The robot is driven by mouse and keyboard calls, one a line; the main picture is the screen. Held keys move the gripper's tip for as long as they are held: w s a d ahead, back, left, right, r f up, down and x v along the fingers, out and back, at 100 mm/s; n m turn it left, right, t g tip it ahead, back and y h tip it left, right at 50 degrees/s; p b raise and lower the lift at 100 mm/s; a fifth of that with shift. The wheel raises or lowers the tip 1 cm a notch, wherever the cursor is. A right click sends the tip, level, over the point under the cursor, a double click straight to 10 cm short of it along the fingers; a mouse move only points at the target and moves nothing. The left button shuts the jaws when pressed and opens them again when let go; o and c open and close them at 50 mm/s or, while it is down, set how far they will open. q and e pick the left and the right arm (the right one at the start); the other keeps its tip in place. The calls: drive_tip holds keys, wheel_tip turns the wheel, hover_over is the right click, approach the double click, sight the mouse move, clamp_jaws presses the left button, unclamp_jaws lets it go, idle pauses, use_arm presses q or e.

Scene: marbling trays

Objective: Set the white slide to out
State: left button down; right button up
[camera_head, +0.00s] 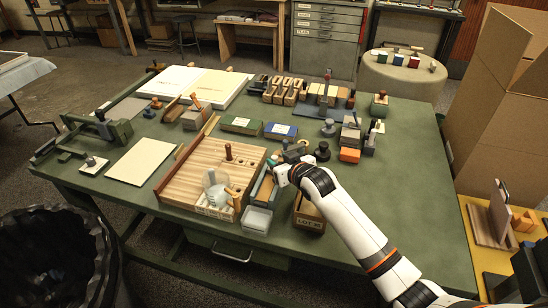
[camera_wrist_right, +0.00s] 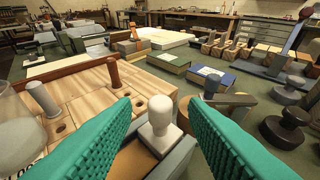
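A white knob with a rounded top (camera_wrist_right: 160,128), which looks like the white slide, stands upright in a grey-walled channel with a brown floor in the right wrist view. My right gripper (camera_wrist_right: 160,112) has two teal ribbed fingers, one on each side of the knob, with gaps between them and it. The gripper is open and holds nothing. In the head view, my right gripper (camera_head: 277,168) is over the far end of a narrow grey-blue tray (camera_head: 262,188). I cannot make out the knob there. My left gripper is not in view.
A clear tub (camera_head: 257,219) and a wooden box (camera_head: 309,215) stand nearer. Dark round-knobbed weights (camera_head: 322,152) and an orange block (camera_head: 349,155) stand to the right.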

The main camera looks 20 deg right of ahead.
sight(275, 158)
drive_tip(key=shift+x, duration=0.9)
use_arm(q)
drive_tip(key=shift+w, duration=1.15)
use_arm(e)
drive_tip(key=shift+x, duration=0.95)
clamp_jaws()
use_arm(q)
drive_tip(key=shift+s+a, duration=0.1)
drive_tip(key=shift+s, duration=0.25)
